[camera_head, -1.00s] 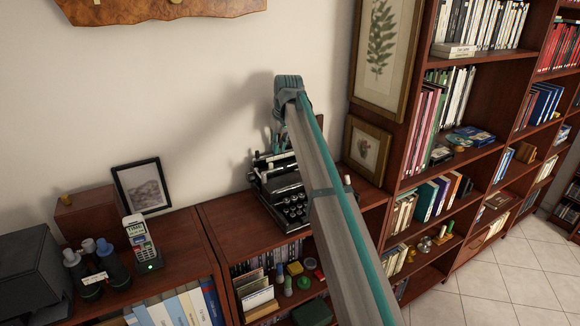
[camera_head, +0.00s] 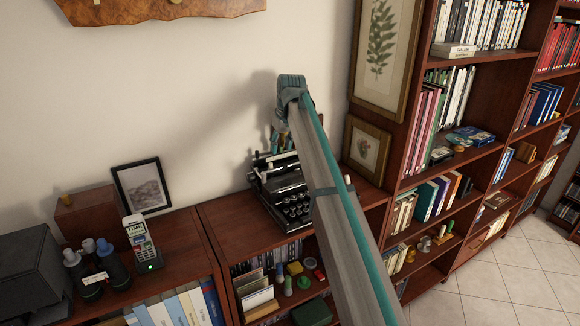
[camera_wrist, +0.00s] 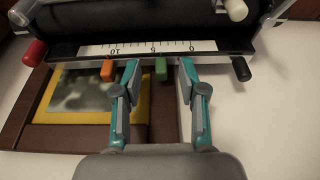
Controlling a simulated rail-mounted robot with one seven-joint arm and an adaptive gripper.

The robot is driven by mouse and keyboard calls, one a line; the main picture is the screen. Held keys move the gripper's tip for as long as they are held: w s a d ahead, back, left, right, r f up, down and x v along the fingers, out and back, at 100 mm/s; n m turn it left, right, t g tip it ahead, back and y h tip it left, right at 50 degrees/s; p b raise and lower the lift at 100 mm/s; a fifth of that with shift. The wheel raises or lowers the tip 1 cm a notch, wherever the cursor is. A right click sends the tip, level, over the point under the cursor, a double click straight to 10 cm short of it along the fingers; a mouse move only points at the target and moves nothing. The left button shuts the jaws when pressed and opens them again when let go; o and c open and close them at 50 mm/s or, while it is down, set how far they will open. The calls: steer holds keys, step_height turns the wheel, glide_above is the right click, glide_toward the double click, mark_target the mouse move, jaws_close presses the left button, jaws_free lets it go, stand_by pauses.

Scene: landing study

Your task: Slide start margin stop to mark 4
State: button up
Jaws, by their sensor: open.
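The black typewriter (camera_head: 285,190) stands on the low wooden cabinet in the head view, partly hidden by my arm. In the wrist view a white scale (camera_wrist: 135,48) with marks 10, 5 and 0 runs along its rail (camera_wrist: 220,57). A green stop (camera_wrist: 161,69) sits slightly to the 0 side of mark 5. An orange stop (camera_wrist: 107,70) sits near mark 10. I cannot tell by label which is the start margin stop. My gripper (camera_wrist: 158,66) is open, with the green stop between its fingers and gaps on both sides. The orange stop is just outside the left finger.
A red knob (camera_wrist: 35,52) and a black knob (camera_wrist: 241,68) stick out at the rail's ends. In the head view, a framed print (camera_head: 367,150) hangs on the right and a cordless phone (camera_head: 141,243) stands left.

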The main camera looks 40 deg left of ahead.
mark_target(282, 147)
steer(key=shift+r, duration=0.15)
steer(key=shift+r+p, duration=1)
steer(key=shift+r, duration=1.35)
